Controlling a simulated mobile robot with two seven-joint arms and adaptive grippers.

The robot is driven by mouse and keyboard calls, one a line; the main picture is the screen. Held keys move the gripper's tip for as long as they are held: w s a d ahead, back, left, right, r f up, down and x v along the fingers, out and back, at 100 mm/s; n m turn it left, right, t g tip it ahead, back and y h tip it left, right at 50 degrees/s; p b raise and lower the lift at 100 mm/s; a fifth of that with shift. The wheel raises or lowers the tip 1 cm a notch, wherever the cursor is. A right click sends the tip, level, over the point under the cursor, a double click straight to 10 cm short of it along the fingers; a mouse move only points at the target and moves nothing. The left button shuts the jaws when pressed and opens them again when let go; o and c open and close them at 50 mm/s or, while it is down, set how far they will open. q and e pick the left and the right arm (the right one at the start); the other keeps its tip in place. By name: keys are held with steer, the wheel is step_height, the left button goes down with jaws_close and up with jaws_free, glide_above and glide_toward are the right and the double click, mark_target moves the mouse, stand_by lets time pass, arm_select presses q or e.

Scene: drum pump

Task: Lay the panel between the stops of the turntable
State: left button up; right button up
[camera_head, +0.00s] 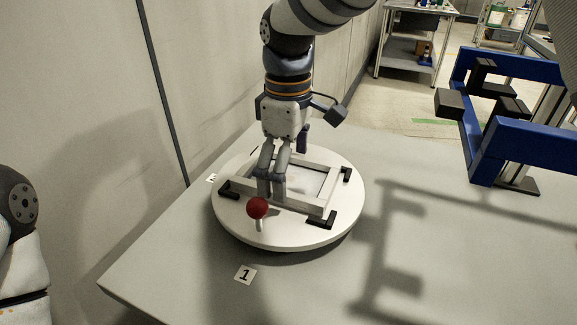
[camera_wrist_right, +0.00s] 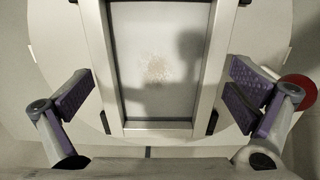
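The panel (camera_head: 318,208), a pale rectangular frame around a lighter centre, lies on the round white turntable (camera_head: 235,230), among its black corner stops (camera_head: 322,221). Whether it rests fully flat is hard to tell. My right gripper (camera_head: 272,190) points down over the panel's near left part. In the right wrist view my right gripper (camera_wrist_right: 160,92) is open, its purple-padded fingers on either side of the panel frame (camera_wrist_right: 222,55), with gaps visible beside it. The arm hides part of the panel and the far stops. My left gripper is out of view; only part of my left arm shows.
A red ball knob (camera_head: 257,208) stands up at the turntable's near edge. A card marked 1 (camera_head: 245,274) lies on the grey table (camera_head: 175,270). A blue rack (camera_head: 520,145) with black blocks stands at the right. A wall runs along the left.

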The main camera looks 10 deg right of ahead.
mark_target(288, 179)
step_height(288, 179, up, 12)
steer(key=shift+r, duration=0.15)
stand_by(0.3)
